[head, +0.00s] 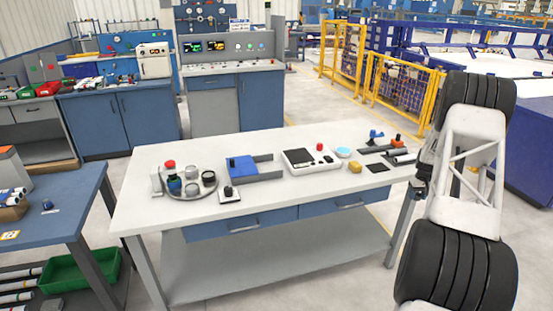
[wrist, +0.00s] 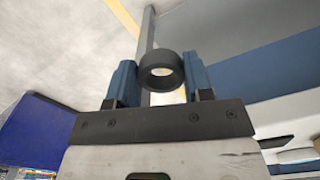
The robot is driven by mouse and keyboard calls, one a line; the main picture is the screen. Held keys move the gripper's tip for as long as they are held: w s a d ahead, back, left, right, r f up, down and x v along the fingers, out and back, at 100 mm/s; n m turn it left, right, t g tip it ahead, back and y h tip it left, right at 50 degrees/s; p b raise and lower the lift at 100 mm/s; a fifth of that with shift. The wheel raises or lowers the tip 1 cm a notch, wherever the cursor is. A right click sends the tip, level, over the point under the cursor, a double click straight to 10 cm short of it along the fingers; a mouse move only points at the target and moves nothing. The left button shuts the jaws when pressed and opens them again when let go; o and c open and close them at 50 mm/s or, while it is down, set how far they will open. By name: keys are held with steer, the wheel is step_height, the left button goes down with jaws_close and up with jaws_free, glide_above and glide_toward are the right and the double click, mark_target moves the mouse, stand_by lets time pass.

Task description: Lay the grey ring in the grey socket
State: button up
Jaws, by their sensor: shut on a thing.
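In the wrist view my gripper (wrist: 160,72) has its two blue fingers shut on a dark grey ring (wrist: 155,85), one finger on each side. The ring's hole faces the camera, and a light patch of floor shows through it. In the head view my gripper (head: 422,172) is a small dark shape at the right end of the white table, partly hidden by my arm. I cannot make out the ring there. I cannot tell for sure which thing is the grey socket.
The white table (head: 135,210) carries a round grey tray (head: 188,193) with several small parts, a blue block (head: 242,167), a white control box (head: 310,160), a yellow piece (head: 355,167) and a blue fitting (head: 376,134). The table's front strip is mostly clear.

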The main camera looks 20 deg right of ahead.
step_height(320, 180, up, 10)
steer(key=w+d, duration=0.2)
steer(key=w+a+r, duration=1.1)
steer(key=w+r, duration=0.1)
steer(key=r, duration=0.1)
steer(key=w+a+f+n, duration=0.1)
steer(key=w+a, duration=0.7)
steer(key=a, duration=0.3)
steer(key=w+a+f+n, duration=0.1)
steer(key=w+a, duration=0.7)
steer(key=a, duration=0.4)
steer(key=w+a+f, duration=0.2)
steer(key=w+a, duration=0.1)
steer(key=a, duration=0.6)
steer(key=w+a+f+n, duration=0.1)
steer(key=w+a, duration=0.2)
steer(key=a, duration=0.7)
steer(key=w+a+f+n, duration=0.1)
steer(key=w+a+f, duration=0.1)
steer(key=a, duration=0.8)
steer(key=shift+w+f, duration=0.3)
steer(key=shift+w, duration=0.5)
steer(key=shift+f, duration=0.1)
